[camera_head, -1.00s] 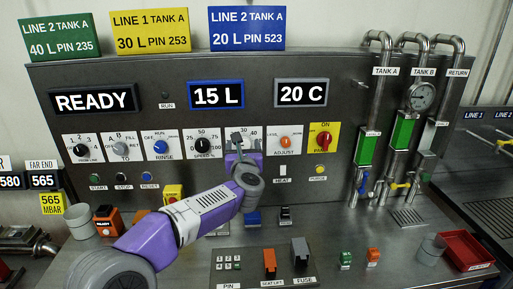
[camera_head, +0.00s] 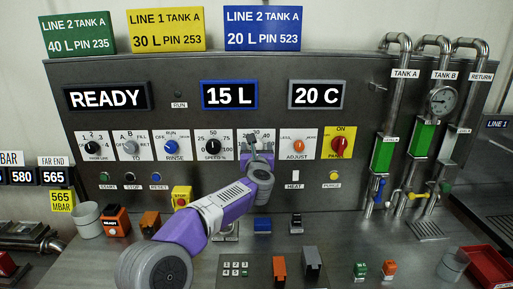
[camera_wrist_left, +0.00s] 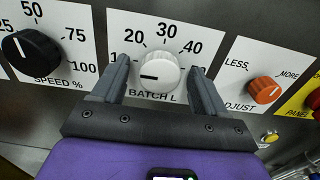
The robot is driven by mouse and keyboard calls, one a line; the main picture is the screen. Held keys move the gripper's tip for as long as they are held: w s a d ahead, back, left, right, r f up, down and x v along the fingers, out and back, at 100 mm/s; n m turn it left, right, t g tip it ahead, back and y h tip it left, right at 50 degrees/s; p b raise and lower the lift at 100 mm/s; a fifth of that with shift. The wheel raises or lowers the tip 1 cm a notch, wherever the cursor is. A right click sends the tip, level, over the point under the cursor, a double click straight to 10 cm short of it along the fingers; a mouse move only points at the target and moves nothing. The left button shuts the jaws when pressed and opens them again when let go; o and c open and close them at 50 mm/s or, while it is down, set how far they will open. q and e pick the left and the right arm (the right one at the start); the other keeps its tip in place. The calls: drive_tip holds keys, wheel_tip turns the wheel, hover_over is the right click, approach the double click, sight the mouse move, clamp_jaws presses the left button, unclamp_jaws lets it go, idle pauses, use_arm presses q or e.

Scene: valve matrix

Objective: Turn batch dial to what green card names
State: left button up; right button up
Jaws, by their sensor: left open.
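The green card (camera_head: 78,34) stands on top of the panel at the left and reads LINE 2 TANK A, 40 L, PIN 235. The batch dial (camera_wrist_left: 159,72) is a white knob on a white plate marked BATCH L; its black pointer line points left, toward the low end of the scale. In the head view its plate (camera_head: 267,134) is mostly covered by my gripper. My left gripper (camera_wrist_left: 163,82) is open, one finger on each side of the knob. I cannot tell whether the fingers touch it. In the head view the left gripper (camera_head: 256,146) is at the panel. My right gripper is not in view.
The display (camera_head: 229,95) reads 15 L. The black speed dial (camera_wrist_left: 31,56) is left of the batch dial and the orange adjust dial (camera_wrist_left: 264,90) is right of it. Blocks and cups stand on the bench.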

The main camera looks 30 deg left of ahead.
use_arm(q)
drive_tip(key=shift+w+a, duration=0.2)
drive_tip(key=shift+w, duration=0.05)
drive_tip(key=c, duration=1.1)
drive_tip(key=shift+o, duration=0.2)
